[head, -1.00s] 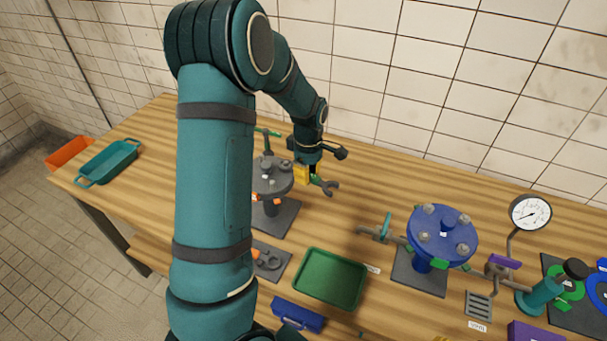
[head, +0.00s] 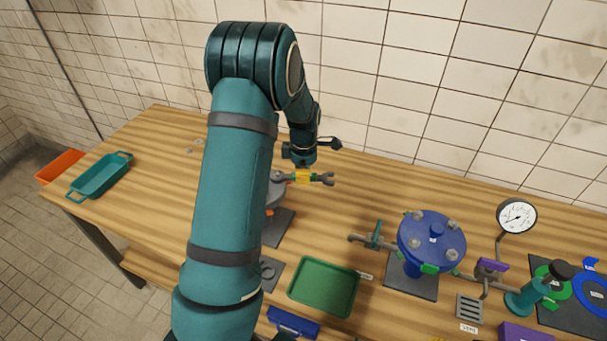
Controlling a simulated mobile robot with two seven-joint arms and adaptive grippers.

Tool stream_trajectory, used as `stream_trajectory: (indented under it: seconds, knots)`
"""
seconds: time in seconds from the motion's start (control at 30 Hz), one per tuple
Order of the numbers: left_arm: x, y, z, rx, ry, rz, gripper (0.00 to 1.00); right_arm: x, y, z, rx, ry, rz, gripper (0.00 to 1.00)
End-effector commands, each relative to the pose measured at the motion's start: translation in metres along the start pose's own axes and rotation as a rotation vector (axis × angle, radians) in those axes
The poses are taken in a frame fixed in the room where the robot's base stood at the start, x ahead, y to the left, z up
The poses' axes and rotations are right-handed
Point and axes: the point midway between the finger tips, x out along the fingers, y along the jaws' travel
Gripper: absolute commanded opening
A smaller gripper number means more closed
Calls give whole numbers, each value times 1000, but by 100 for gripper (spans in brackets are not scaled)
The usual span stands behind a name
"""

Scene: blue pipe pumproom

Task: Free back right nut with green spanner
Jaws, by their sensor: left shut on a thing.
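The spanner (head: 319,178), grey with a yellow middle and green bands, is held level by my left gripper (head: 302,169) above the table, beside the grey flange. Its open jaw points right. The blue round flange (head: 433,239) stands on a dark plate at the right with several grey nuts on its top. The back right nut (head: 449,225) sits on that top, well away from the spanner. The grey flange (head: 274,195) at the left is mostly hidden behind my left arm. My right gripper is not in view.
A green tray (head: 324,286) lies in front, with a blue box (head: 293,321) before it. A pressure gauge (head: 517,215) and a teal pump (head: 527,296) stand right of the blue flange. A teal tray (head: 99,176) is far left. Table behind the blue flange is clear.

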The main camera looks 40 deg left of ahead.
Motion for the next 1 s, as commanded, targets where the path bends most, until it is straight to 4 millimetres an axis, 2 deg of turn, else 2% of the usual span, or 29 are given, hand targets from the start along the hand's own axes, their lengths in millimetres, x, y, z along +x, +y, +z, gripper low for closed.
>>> stream_trajectory:
  seconds: [0.67, 1.0]
  knots:
    - [-8, 0, 1, 2, -1, 2, 0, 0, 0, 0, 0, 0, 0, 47]
    - [-22, 1, 0, 1, -1, 3, 0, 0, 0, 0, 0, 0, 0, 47]
